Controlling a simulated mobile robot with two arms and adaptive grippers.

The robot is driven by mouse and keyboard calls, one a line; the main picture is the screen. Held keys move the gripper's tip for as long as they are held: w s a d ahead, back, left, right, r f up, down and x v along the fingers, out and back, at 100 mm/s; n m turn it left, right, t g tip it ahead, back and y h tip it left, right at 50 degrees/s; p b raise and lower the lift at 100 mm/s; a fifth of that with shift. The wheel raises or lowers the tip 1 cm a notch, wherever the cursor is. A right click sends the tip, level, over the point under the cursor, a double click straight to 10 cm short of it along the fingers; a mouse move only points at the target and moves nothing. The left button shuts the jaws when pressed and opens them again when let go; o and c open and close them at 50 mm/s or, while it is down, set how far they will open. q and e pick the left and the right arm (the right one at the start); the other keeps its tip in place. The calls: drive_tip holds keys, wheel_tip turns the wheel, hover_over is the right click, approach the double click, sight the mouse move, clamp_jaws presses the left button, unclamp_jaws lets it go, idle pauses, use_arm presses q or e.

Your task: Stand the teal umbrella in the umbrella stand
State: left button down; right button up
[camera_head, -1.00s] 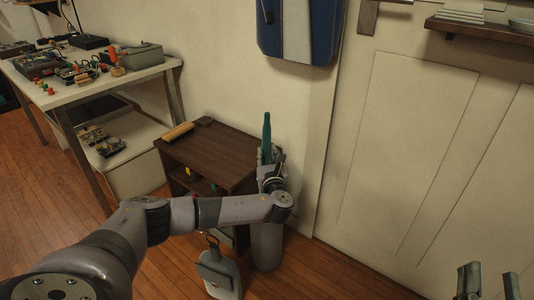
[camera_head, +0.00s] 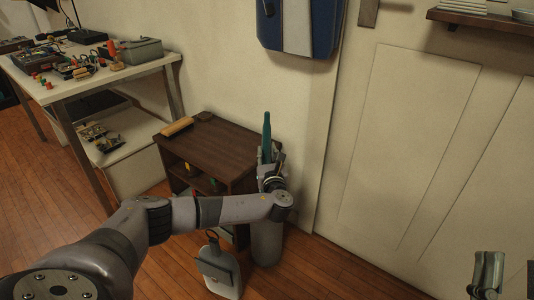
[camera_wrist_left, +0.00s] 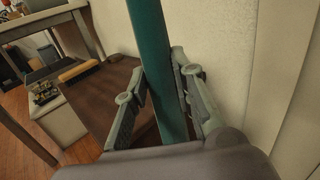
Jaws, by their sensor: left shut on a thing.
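The teal umbrella (camera_head: 266,130) stands about upright, its narrow top pointing up. My left gripper (camera_head: 271,160) is shut on it; in the left wrist view the teal shaft (camera_wrist_left: 160,65) runs between the two fingers (camera_wrist_left: 165,95). A grey cylinder, apparently the umbrella stand (camera_head: 267,243), is directly below my left wrist. My wrist hides the stand's mouth and the umbrella's lower part, so I cannot tell whether the umbrella is inside. My right gripper (camera_head: 509,268) is at the bottom right corner, partly cut off, its fingers apart and empty.
A dark brown cabinet (camera_head: 215,145) with a brush (camera_head: 177,126) on top stands just left of the umbrella. A cluttered white table (camera_head: 105,85) is at far left. A panelled door (camera_head: 410,150) is at right.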

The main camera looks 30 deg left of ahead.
use_arm(q)
drive_tip(key=c, duration=1.3)
unclamp_jaws()
